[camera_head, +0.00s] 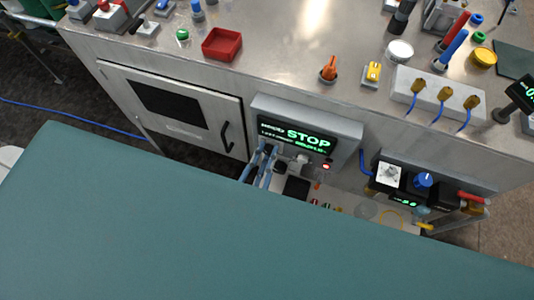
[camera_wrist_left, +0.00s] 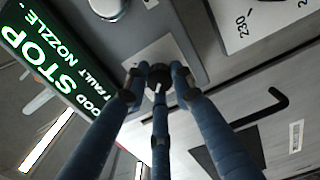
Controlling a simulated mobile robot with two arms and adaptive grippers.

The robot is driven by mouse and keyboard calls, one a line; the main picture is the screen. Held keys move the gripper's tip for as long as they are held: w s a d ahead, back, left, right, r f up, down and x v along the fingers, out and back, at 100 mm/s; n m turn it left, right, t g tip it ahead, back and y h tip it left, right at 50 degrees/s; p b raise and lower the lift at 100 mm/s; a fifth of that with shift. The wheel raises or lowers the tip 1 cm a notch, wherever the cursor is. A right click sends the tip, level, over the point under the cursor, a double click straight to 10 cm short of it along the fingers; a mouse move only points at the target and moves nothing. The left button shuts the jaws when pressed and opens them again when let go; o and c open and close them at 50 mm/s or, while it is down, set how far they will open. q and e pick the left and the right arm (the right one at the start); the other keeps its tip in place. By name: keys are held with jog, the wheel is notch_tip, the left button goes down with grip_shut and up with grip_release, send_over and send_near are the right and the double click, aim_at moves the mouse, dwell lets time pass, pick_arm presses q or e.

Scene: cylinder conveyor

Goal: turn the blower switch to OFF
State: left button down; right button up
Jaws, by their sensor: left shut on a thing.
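My left gripper (camera_head: 267,152) is at the lower left of the grey control box (camera_head: 350,128), below its green STOP display (camera_head: 296,137). In the left wrist view its three blue fingers (camera_wrist_left: 158,75) close around a small black rotary knob (camera_wrist_left: 160,72) with a white mark. The fingertips touch the knob's sides. In the head view the fingers hide the knob. No label for the knob is readable, and the direction of its setting is unclear. The STOP display also shows at the left of the wrist view (camera_wrist_left: 45,60). My right gripper is not in view.
A cabinet door with a black handle (camera_head: 226,137) is left of the control box. The metal bench top (camera_head: 280,40) above holds a red tray (camera_head: 222,44) and several small parts. A box with a blue knob (camera_head: 423,180) is at right. A teal surface (camera_head: 150,220) fills the foreground.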

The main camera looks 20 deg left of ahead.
pick_arm(q)
jog(key=shift+w+a+r, duration=0.1)
jog(key=shift+a, duration=0.2)
jog(key=c, duration=1.5)
grip_release()
jog(key=shift+o, duration=0.2)
jog(key=s, duration=1.2)
jog(key=shift+a, duration=0.2)
